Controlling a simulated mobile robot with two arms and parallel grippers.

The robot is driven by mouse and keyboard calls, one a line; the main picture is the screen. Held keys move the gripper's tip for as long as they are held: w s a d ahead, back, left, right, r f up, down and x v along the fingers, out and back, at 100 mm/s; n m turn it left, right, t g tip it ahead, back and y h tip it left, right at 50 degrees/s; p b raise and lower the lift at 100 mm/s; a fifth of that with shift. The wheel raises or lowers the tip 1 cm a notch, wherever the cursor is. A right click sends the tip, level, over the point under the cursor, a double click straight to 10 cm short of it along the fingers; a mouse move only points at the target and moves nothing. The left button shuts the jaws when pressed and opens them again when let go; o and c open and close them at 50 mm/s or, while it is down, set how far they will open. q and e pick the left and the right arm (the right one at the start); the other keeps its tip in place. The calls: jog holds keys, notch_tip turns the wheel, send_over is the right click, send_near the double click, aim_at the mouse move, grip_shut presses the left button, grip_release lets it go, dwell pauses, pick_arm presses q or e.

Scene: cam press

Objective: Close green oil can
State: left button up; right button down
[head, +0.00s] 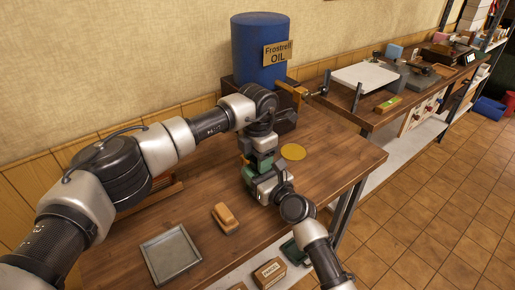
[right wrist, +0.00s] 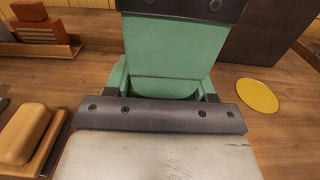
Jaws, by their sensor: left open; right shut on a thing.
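The green oil can (head: 249,174) is near the middle of the wooden table, mostly hidden between my two grippers. In the right wrist view its green body (right wrist: 165,45) fills the top middle, behind a dark bar with screws. My right gripper (head: 262,181) comes from the lower right and is shut on the can. My left gripper (head: 262,150) comes down over the can from above, open and close to its top. I cannot tell whether the left fingers touch it, or how far the lid is open.
A blue drum (head: 255,52) labelled Frostrell OIL stands behind. A yellow disc (head: 293,151) lies right of the can. A tan block (head: 226,216) and a grey tray (head: 171,254) lie in front. Labelled boxes (head: 270,271) sit below the table's front edge.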

pick_arm(q)
jog(key=shift+f, duration=0.15)
jog(key=c, duration=0.7)
jog(key=o, duration=1)
jog(key=shift+s+r, duration=0.1)
jog(key=shift+r, duration=2.2)
jog(key=shift+c, duration=0.2)
